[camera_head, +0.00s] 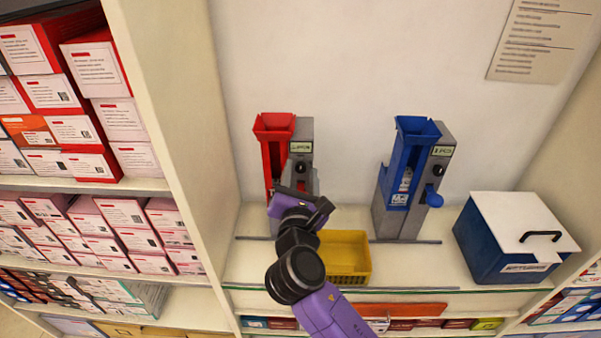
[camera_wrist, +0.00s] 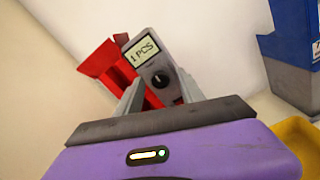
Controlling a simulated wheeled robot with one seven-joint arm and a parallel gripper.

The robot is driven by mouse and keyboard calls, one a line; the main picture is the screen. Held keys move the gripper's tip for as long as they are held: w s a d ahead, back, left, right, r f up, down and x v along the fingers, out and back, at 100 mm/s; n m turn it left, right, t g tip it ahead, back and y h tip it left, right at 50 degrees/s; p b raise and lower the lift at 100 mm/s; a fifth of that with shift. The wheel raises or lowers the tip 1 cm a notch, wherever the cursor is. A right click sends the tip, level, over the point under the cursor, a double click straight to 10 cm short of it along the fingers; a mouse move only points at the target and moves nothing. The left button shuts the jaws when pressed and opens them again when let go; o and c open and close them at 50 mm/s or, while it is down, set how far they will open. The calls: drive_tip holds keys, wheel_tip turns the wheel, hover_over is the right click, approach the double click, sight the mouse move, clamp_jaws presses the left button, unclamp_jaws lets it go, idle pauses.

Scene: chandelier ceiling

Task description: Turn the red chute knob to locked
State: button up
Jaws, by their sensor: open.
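The red chute (camera_head: 272,150) stands on the shelf against the back wall, joined to a grey housing (camera_head: 306,133) with a "1 PCS" label. It also shows in the wrist view (camera_wrist: 101,62), tilted in the picture. A round black dial (camera_head: 301,168) sits below the label and shows in the wrist view (camera_wrist: 160,80). Below it a small red part (camera_wrist: 178,101), perhaps the red knob, is mostly hidden by my gripper. My gripper (camera_head: 299,190) is open in front of the housing; its fingers (camera_wrist: 160,96) frame the lower front. I cannot tell contact or the knob's setting.
A blue chute (camera_head: 399,165) with a blue knob (camera_head: 434,199) stands to the right. A yellow basket (camera_head: 345,260) sits close beside my arm. A blue box with a white lid (camera_head: 518,225) is farther right. A shelf divider (camera_head: 165,90) stands at left.

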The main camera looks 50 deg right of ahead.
clamp_jaws()
drive_tip(key=shift+m, duration=0.3)
drive_tip(key=m+b, duration=0.1)
drive_tip(key=m, duration=0.2)
drive_tip(key=shift+f+m, duration=0.15)
drive_tip(key=shift+m, duration=0.15)
drive_tip(key=m+b, duration=0.2)
drive_tip(key=m, duration=0.2)
drive_tip(key=shift+f+m, duration=0.1)
drive_tip(key=shift+m, duration=0.2)
drive_tip(key=m+b, duration=0.3)
drive_tip(key=m, duration=0.2)
drive_tip(key=shift+f, duration=0.1)
drive_tip(key=shift+m+b, duration=1.25)
drive_tip(key=shift+m, duration=0.85)
